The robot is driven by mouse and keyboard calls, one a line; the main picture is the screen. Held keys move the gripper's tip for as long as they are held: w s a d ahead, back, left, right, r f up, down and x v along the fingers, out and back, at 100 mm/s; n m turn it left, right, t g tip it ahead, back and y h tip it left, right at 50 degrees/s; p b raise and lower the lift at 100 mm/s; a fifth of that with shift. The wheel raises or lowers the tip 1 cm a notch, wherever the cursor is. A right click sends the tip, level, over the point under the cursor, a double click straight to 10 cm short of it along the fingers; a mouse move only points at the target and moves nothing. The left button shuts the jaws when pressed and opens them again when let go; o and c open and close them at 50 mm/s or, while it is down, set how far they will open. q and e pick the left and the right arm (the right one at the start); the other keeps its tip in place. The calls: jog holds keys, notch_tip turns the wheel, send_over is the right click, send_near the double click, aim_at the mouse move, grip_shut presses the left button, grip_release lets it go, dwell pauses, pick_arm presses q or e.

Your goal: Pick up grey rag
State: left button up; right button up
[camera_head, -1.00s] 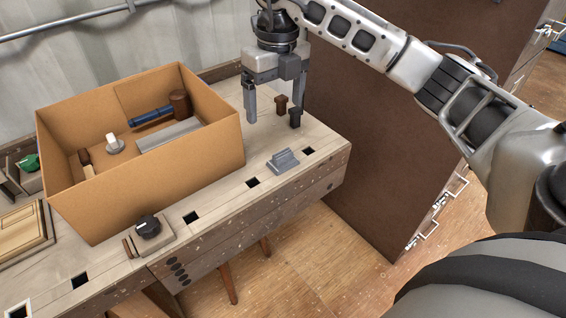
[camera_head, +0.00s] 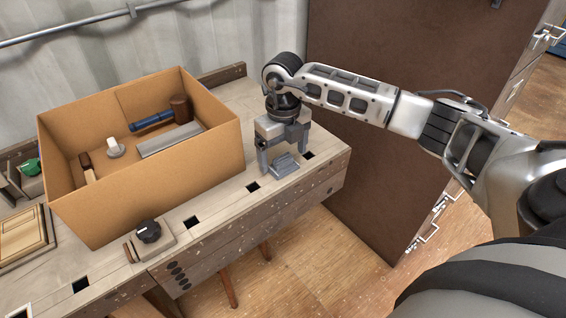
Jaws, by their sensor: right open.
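The grey rag (camera_head: 286,168) is a small, flat grey piece with a raised fold, lying on the right part of the workbench near its front edge. My right gripper (camera_head: 282,160) is open and points down over the rag, with one finger at its left and the other at its right and rear. It holds nothing. I cannot tell whether the fingers touch the rag. My left gripper is not in view.
A cardboard box (camera_head: 150,200) on the workbench (camera_head: 215,215) left of the gripper holds a mallet (camera_head: 180,107) and other tools. A block with a black knob (camera_head: 148,231) stands in front. A brown cabinet (camera_head: 385,190) is at the right.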

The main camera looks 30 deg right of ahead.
jog(key=shift+f, duration=0.95)
jog(key=shift+c, duration=0.4)
jog(key=c, duration=1)
jog(key=shift+r, duration=0.1)
